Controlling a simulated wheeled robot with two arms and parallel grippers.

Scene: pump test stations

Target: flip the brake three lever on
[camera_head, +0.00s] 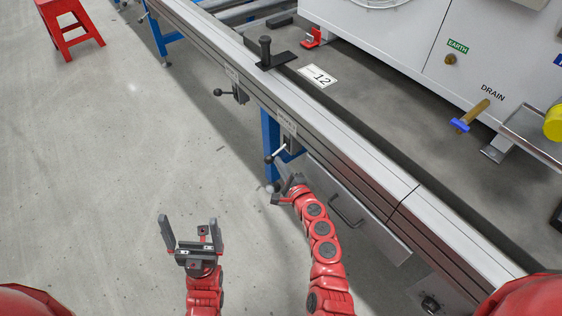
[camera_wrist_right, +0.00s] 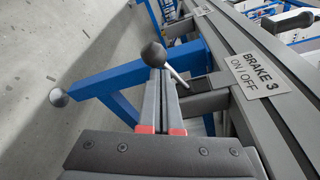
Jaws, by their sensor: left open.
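The brake three lever, a dark ball knob on a pale rod, shows in the right wrist view (camera_wrist_right: 153,54) beside the "BRAKE 3 ON/OFF" plate (camera_wrist_right: 258,75). In the head view the lever (camera_head: 279,152) sticks out from the bench's side, its knob towards the lower left. My right gripper (camera_head: 290,182) is just below it. In the right wrist view its fingers (camera_wrist_right: 164,78) lie close together with nothing visible between them. The knob is right at the fingertips; I cannot tell whether they touch. My left gripper (camera_head: 191,224) is open and empty over the floor.
Another lever (camera_head: 232,93) sits further along the bench rail. A blue bench leg (camera_head: 270,135) stands behind my right gripper. A drawer with a handle (camera_head: 346,212) is under the bench to the right. A red stool (camera_head: 70,30) stands far left. The floor on the left is clear.

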